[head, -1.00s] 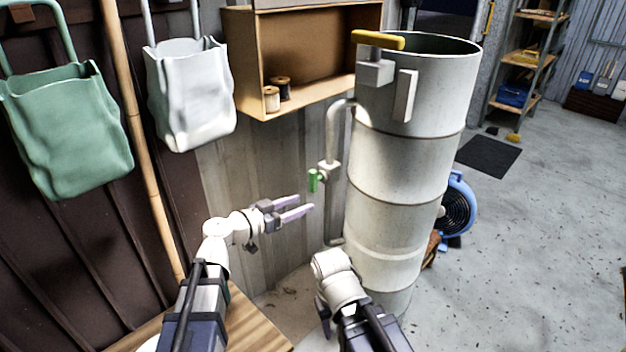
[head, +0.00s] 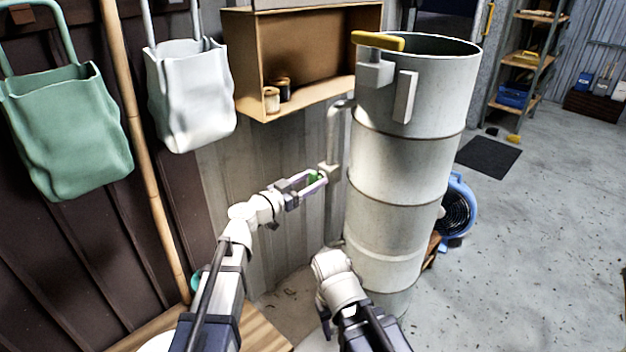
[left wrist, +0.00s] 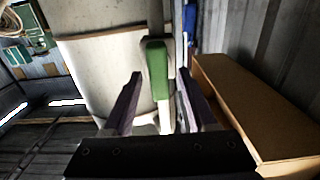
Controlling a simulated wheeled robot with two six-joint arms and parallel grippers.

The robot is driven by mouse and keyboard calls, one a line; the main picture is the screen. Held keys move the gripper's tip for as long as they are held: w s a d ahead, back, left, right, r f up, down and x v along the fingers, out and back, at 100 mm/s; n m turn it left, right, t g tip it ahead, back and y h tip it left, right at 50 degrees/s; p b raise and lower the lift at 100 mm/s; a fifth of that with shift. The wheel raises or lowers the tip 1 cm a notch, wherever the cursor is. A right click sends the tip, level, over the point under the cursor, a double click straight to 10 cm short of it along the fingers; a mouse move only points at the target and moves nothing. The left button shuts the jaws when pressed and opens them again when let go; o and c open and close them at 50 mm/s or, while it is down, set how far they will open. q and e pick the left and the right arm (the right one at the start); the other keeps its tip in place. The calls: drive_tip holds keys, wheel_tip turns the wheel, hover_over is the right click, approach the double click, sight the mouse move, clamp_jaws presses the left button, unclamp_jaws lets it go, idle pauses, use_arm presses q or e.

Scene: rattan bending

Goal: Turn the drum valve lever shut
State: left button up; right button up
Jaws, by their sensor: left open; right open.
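The green valve lever (head: 314,176) is on the thin pipe (head: 333,150) at the left side of the tall pale drum (head: 400,170). My left gripper (head: 308,184) is open at the lever, with its fingers on either side of it. In the left wrist view the green lever (left wrist: 157,70) hangs between the two purple-grey fingers (left wrist: 160,100), with gaps on both sides. It is not clear how deep the lever sits between them. My right arm shows low in front of the drum, but its fingers are hidden.
A yellow handle (head: 378,40) sits on the drum's rim. An open wooden box shelf (head: 245,60) with spools hangs on the wall above. Green (head: 70,130) and white (head: 188,100) bags hang at left. A blue fan (head: 458,208) stands behind the drum.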

use_arm(q)
drive_tip(key=shift+w+d, duration=0.25)
drive_tip(key=shift+d, duration=0.05)
drive_tip(key=shift+c, duration=0.2)
clamp_jaws()
idle(0.3)
